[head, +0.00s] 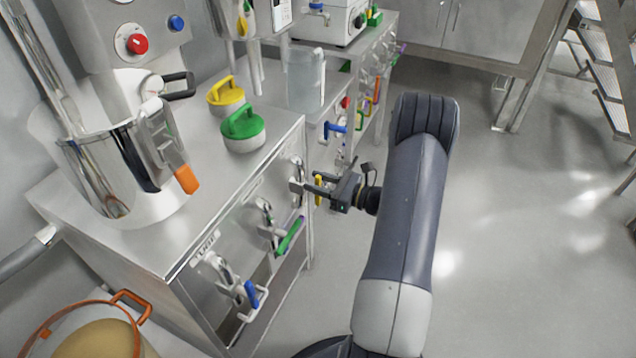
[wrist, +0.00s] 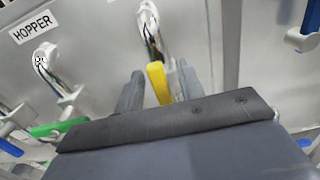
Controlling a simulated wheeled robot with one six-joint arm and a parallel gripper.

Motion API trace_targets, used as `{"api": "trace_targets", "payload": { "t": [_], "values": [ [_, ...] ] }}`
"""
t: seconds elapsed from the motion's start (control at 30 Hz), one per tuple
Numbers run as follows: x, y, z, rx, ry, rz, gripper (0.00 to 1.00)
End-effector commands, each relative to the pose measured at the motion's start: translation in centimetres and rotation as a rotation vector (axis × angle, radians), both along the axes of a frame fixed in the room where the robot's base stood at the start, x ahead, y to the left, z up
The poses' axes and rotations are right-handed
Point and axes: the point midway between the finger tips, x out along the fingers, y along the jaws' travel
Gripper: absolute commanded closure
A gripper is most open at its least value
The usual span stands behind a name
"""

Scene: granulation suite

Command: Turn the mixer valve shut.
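A valve with a yellow lever handle (head: 318,190) is on the front of the steel cabinet, at its far right end. In the wrist view the yellow handle (wrist: 158,82) stands upright between my fingers, below a pale valve body (wrist: 150,28). My gripper (head: 312,186) reaches the handle from the right; in the wrist view its fingers (wrist: 158,90) are apart, with a gap on each side of the handle. No readable label shows for this valve, so I cannot tell whether it is the mixer valve. The handle's lower part is hidden by my gripper.
On the same front are a green-handled valve (head: 289,236) and a blue-handled valve (head: 251,293). A HOPPER label (wrist: 34,27) is left of the yellow valve. Another blue handle (head: 336,127) is on the neighbouring cabinet. Open floor (head: 510,230) lies to the right.

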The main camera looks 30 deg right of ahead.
Motion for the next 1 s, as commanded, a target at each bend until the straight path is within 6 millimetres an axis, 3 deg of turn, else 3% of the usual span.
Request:
{"api": "trace_targets", "payload": {
  "t": [0.27, 0.7, 1.0],
  "values": [
    [0.12, 0.08, 0.02, 0.000, 0.000, 0.000, 0.64],
    [0.10, 0.08, 0.01, 0.000, 0.000, 0.000, 0.99],
    [0.11, 0.06, 0.04, 0.009, 0.007, 0.000, 1.00]
  ]
}}
